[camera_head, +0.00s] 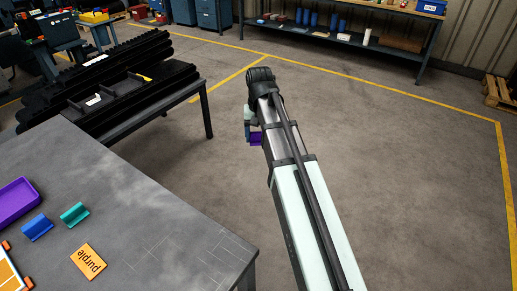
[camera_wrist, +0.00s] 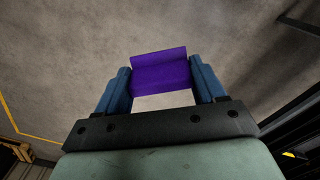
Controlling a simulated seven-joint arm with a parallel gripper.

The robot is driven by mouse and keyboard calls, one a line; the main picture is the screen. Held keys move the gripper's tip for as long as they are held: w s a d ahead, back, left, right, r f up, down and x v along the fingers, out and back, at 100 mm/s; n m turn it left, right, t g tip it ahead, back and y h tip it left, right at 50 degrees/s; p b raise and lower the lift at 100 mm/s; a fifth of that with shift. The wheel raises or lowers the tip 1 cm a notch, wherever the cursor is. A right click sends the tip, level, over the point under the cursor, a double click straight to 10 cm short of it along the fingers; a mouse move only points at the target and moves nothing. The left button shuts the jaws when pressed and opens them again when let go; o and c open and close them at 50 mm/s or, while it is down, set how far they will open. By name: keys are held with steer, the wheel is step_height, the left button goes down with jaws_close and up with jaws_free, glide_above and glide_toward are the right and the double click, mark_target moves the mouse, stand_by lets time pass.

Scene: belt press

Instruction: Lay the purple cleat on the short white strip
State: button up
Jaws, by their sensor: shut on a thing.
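The purple cleat (camera_wrist: 161,73) is held between the two blue fingers of my gripper (camera_wrist: 162,84) in the wrist view, with bare floor beyond it. In the head view the cleat (camera_head: 256,138) shows as a small purple patch beside my arm, and the arm hides most of my gripper. A small white strip (camera_head: 94,100) lies on the near part of the black belt press (camera_head: 130,92) at the left. Another pale strip (camera_head: 97,60) lies farther back on it; I cannot tell their lengths well. My gripper is to the right of the press, apart from it.
The grey table (camera_head: 150,215) at the front left bears a purple tray (camera_head: 17,203), a blue cleat (camera_head: 37,227), a green cleat (camera_head: 74,214) and an orange "purple" card (camera_head: 88,261). A yellow piece (camera_head: 143,77) lies on the press. Open floor surrounds my arm.

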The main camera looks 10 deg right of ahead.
steer(key=s+a+r+n, duration=0.2)
steer(key=a, duration=0.9)
steer(key=s+a+r+n, duration=0.1)
steer(key=s+a+r, duration=0.15)
steer(key=a, duration=0.85)
steer(key=s+a+r+n, duration=0.1)
steer(key=s+a+n, duration=0.1)
steer(key=a, duration=0.9)
steer(key=s+a+n, duration=0.2)
steer(key=s+a, duration=1.3)
steer(key=a, duration=0.3)
steer(key=s+a+f+n, duration=0.1)
steer(key=s+a+n, duration=0.2)
steer(key=s+a, duration=1.1)
steer(key=a, duration=0.4)
steer(key=shift+s+a+f, duration=0.15)
steer(key=shift+s+a, duration=0.25)
steer(key=shift+f, duration=0.1)
steer(key=shift+f, duration=2.8)
